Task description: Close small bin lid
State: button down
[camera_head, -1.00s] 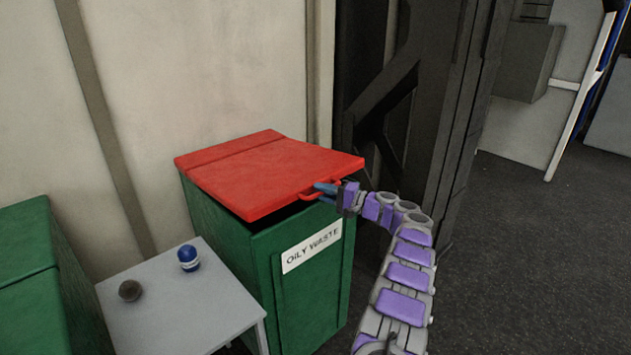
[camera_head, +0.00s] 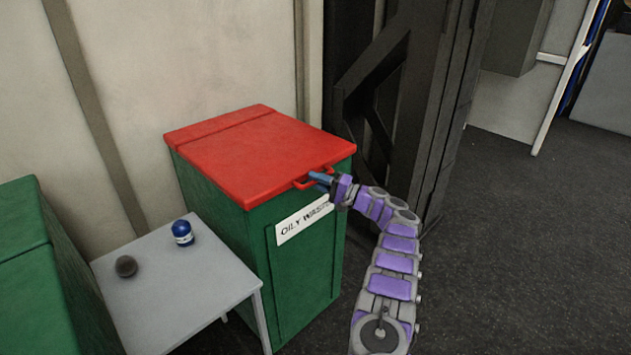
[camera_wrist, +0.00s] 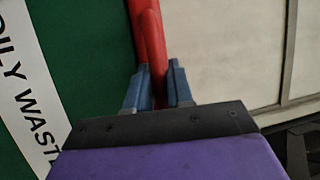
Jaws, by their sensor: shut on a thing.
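The small bin (camera_head: 305,270) is green with an "OILY WASTE" label on its front. Its red lid (camera_head: 255,155) lies down flat on the bin's top, with no clear gap in the head view. A red handle (camera_head: 303,184) sticks out from the lid's front edge. My gripper (camera_head: 318,178) is at the handle, and its blue fingers are shut on it. In the wrist view my gripper (camera_wrist: 158,88) has the red handle (camera_wrist: 150,45) between its two fingers. The fingers cover part of the handle.
A grey table (camera_head: 190,290) stands left of the bin, with a blue can-like item (camera_head: 182,233) and a dark ball (camera_head: 126,266) on it. Another green bin (camera_head: 45,270) is at the far left. A dark metal frame (camera_head: 400,110) stands behind. Floor (camera_head: 520,250) to the right is clear.

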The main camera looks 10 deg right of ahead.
jog(key=shift+d+f+h, duration=0.15)
jog(key=shift+f+h, duration=0.15)
jog(key=shift+f, duration=0.55)
jog(key=c, duration=1.4)
grip_release()
jog(key=shift+f, duration=0.1)
jog(key=shift+s+d, duration=0.1)
jog(key=p+v, duration=0.3)
jog(key=v, duration=1.4)
jog(key=shift+d, duration=0.1)
